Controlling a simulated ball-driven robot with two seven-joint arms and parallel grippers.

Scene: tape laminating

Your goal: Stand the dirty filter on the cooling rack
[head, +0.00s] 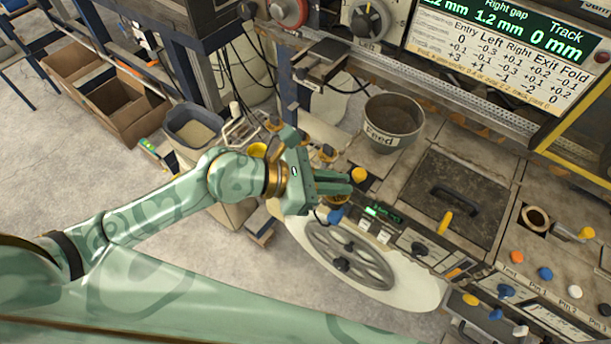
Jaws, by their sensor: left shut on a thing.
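My left gripper (340,188) reaches in from the left over the front edge of the machine, beside the round handwheel. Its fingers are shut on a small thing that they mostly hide. A brownish, gold-rimmed round piece (338,200) shows just under the fingers, and I cannot clearly tell whether it is the dirty filter. A pale wire frame (238,130), which looks like the cooling rack, stands left of and beyond the gripper, partly hidden behind my left wrist. My right gripper is out of view.
A grey pot marked "Feed" (393,122) stands behind the gripper. A spoked handwheel (345,258) is below it. A dark hatch with a handle (465,178) and several coloured knobs lie right.

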